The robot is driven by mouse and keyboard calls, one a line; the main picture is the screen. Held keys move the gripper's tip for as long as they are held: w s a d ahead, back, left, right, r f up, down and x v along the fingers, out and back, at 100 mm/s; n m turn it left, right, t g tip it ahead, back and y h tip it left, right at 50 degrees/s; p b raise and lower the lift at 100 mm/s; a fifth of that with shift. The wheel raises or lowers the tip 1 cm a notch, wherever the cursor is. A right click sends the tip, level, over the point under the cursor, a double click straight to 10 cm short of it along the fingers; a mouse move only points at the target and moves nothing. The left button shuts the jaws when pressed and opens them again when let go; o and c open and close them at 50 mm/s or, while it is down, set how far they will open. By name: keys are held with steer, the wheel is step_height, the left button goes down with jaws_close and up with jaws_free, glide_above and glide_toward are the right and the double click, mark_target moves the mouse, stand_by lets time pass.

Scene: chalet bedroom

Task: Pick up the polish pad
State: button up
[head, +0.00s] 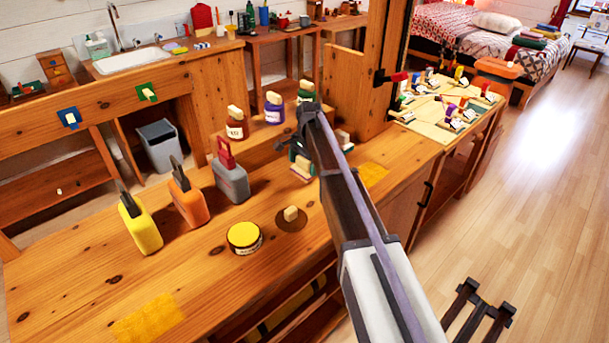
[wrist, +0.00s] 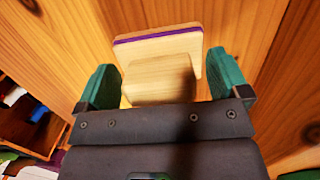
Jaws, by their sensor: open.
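In the wrist view, a pale wooden block with a purple stripe and a smaller wooden grip (wrist: 160,80) lies between my open gripper's (wrist: 162,82) two teal fingers. Clear wood shows around the block, and I see no finger pressing on it. In the head view, my gripper (head: 298,152) hangs over the bench, partly hidden by my arm, above a small wooden block (head: 301,174). A round dark brown pad with a wooden grip (head: 291,224) lies nearer on the bench. Neither is labelled, so I cannot tell for sure which is the polish pad.
A yellow tin (head: 244,238) stands beside the round pad. Yellow (head: 141,226), orange (head: 188,202) and grey (head: 231,182) containers stand to the left. Red-brown (head: 236,126) and purple (head: 273,108) jars stand behind. The bench front (head: 215,285) has free room.

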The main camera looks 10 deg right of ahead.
steer(key=shift+r, duration=0.1)
steer(key=c, duration=1.1)
step_height(320, 180, up, 10)
steer(key=p, duration=1)
steer(key=shift+r, duration=0.15)
steer(key=o, duration=0.4)
steer(key=shift+c, duration=1.1)
